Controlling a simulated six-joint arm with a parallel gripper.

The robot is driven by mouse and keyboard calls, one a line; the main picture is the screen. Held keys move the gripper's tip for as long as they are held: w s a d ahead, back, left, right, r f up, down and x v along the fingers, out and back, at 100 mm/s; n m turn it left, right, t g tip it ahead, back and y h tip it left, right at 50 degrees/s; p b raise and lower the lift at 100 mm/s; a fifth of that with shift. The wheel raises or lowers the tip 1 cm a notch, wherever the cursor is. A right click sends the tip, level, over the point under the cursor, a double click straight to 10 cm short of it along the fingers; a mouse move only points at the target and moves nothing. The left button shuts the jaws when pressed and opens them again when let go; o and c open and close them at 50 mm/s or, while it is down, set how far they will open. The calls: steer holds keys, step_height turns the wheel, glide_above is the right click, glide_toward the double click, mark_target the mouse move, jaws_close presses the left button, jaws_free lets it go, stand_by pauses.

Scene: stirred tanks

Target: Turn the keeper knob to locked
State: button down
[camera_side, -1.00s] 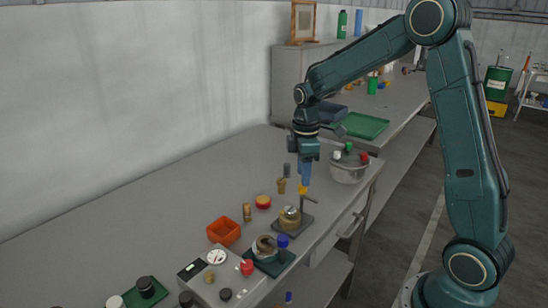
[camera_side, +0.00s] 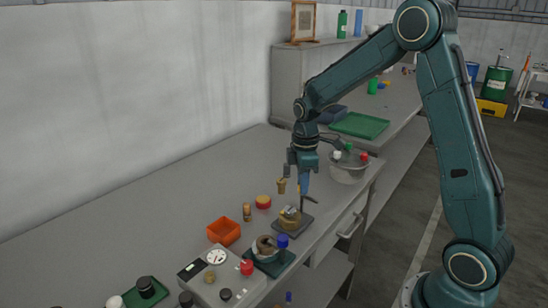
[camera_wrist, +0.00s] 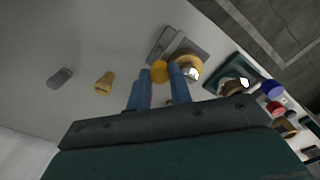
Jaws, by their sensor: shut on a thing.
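The keeper knob, a small yellow-orange knob (camera_wrist: 158,72), shows between the blue fingertips in the wrist view. In the side view it is mostly hidden by the fingers. It stands by a small brass-coloured tank (camera_side: 289,219) on a dark base plate (camera_side: 303,225). My gripper (camera_side: 303,190) points down over this plate and is shut on the knob; its fingers (camera_wrist: 160,82) lie on both sides of it. Any lock marking is too small to read.
A second small tank (camera_side: 265,246) on a green base and a blue knob (camera_side: 282,241) stand nearer. A steel pot (camera_side: 348,170) stands behind.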

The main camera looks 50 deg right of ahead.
steer(key=shift+m, duration=0.5)
steer(key=m, duration=1.2)
steer(key=shift+m, duration=0.3)
steer(key=m, duration=0.4)
steer(key=shift+r, duration=0.1)
steer(key=shift+m, duration=0.3)
steer(key=c, duration=1.3)
jaws_free()
steer(key=shift+o, duration=0.2)
